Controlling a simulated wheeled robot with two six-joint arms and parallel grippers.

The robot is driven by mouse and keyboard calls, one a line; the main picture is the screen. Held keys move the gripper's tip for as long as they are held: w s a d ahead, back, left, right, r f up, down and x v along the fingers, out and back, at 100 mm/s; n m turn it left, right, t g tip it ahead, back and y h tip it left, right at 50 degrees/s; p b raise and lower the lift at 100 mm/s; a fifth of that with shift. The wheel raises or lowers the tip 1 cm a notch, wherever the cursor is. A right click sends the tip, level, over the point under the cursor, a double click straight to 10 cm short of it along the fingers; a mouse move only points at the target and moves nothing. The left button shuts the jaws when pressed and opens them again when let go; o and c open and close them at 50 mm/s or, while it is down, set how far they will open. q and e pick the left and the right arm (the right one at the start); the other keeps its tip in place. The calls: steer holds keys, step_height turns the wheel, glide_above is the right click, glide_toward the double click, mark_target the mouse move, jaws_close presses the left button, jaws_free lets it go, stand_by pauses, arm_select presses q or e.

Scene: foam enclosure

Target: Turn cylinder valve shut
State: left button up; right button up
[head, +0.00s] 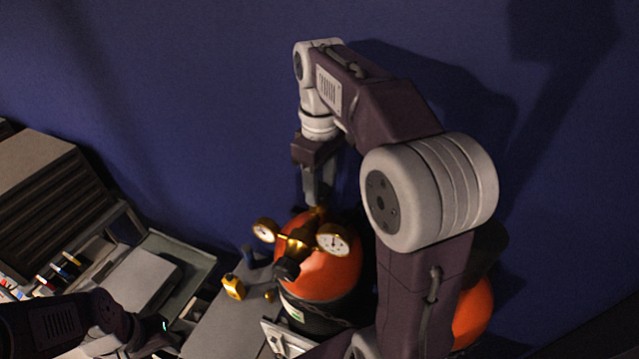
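An orange gas cylinder (338,278) stands upright at the lower middle, with a brass regulator (293,245) and two round gauges, left (265,231) and right (333,240), at its top. My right gripper (318,200) points down over the cylinder's top, its fingers at the brass valve area behind the regulator. The valve handle is mostly hidden by the fingers, and I cannot tell how tightly they close on it. My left arm shows at the lower left; the dark part at its end (160,326) is too dim to read its fingers.
A second orange cylinder (474,312) stands at the right, partly behind my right arm. A small yellow device (233,287) sits on the grey bench (215,325) left of the cylinder. A grey tray (185,262) and a drawer cabinet (45,190) lie farther left. A blue wall closes the back.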

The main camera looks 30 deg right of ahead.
steer(key=shift+w+f, duration=0.1)
steer(key=shift+w, duration=0.1)
steer(key=c, duration=0.4)
steer(key=shift+a, duration=0.15)
steer(key=shift+m, duration=0.3)
steer(key=m+p, duration=0.1)
steer(key=m, duration=0.2)
steer(key=shift+m, duration=0.3)
steer(key=m+p, duration=0.2)
steer(key=m, duration=0.4)
steer(key=shift+r, duration=0.2)
steer(key=m+p, duration=0.1)
steer(key=m, duration=0.4)
steer(key=shift+w+m, duration=0.1)
steer(key=shift+m, duration=0.3)
steer(key=shift+m+p, duration=0.4)
steer(key=shift+m, duration=2.2)
